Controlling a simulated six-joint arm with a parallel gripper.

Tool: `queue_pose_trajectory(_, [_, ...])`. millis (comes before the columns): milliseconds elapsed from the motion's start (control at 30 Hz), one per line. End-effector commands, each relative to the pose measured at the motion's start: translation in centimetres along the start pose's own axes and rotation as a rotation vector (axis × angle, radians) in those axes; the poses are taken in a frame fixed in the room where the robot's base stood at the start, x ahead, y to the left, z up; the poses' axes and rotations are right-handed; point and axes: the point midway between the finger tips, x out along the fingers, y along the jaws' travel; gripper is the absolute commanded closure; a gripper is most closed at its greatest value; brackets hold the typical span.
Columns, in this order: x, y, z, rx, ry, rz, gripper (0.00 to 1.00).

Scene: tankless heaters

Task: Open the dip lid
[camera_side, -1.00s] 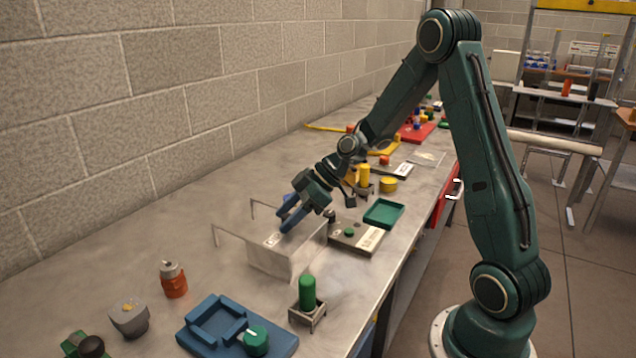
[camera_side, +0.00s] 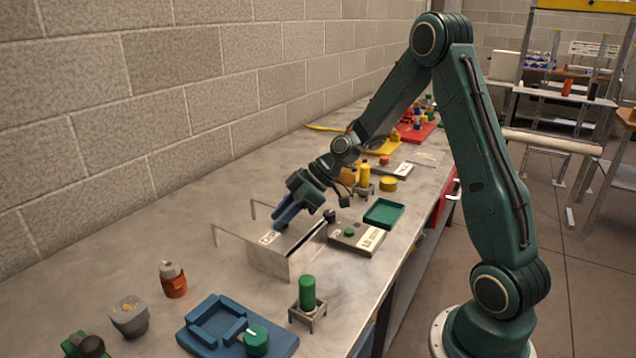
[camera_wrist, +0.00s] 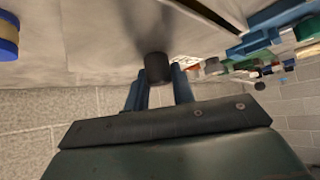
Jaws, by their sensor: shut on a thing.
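The dip lid (camera_side: 292,240) is a grey metal plate with a white label, on top of a grey metal box (camera_side: 268,261) on the bench. A dark gap shows along the lid's right edge in the side view, so that edge stands slightly apart from the box. My gripper (camera_side: 281,226) is over the lid, fingers pointing down and left. In the wrist view its blue fingers (camera_wrist: 158,90) are shut on a dark round knob (camera_wrist: 157,66) on the lid.
Two thin metal brackets (camera_side: 229,232) stand at the box's left side. A grey panel with a green button (camera_side: 349,232) and a green tray (camera_side: 383,213) lie to the right. A green cylinder on a stand (camera_side: 307,293) and a blue fixture (camera_side: 216,322) are in front.

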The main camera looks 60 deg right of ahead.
Motion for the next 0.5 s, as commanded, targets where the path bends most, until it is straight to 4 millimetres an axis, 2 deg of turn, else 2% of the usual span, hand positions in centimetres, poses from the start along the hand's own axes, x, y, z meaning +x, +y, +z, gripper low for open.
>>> queue_pose_trajectory(500, [3.4,5.0,-3.4,-0.002,-0.001,0.004,1.0])
